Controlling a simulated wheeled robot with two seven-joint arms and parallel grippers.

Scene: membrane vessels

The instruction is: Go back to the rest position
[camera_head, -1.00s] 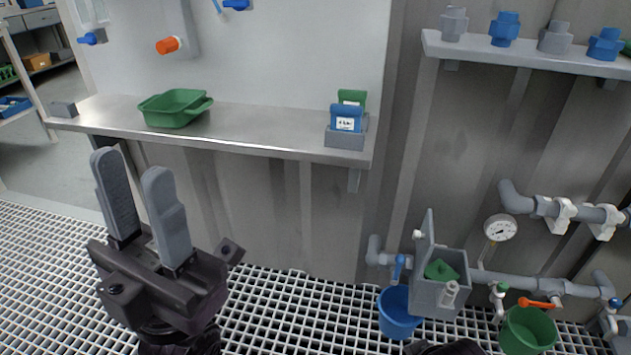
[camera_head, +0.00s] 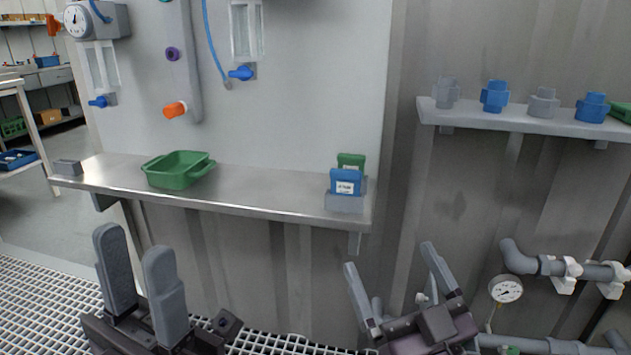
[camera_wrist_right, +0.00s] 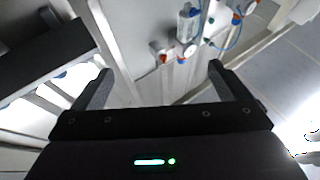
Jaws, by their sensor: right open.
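My left gripper (camera_head: 134,243) stands at the lower left of the head view, fingers up. Its two grey fingers are apart with nothing between them, in front of and below the metal shelf. My right gripper (camera_head: 389,259) is at the lower middle right, below the shelf's right end, fingers up and spread wide. It is empty. In the right wrist view its fingers (camera_wrist_right: 158,85) are also wide apart with nothing between them.
The metal shelf (camera_head: 250,193) holds a green tray (camera_head: 177,170), a small grey block (camera_head: 67,168) and a grey holder (camera_head: 344,203) with blue and green pieces. A right shelf (camera_head: 515,121) carries several fittings. Pipes and a gauge (camera_head: 506,289) are at lower right.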

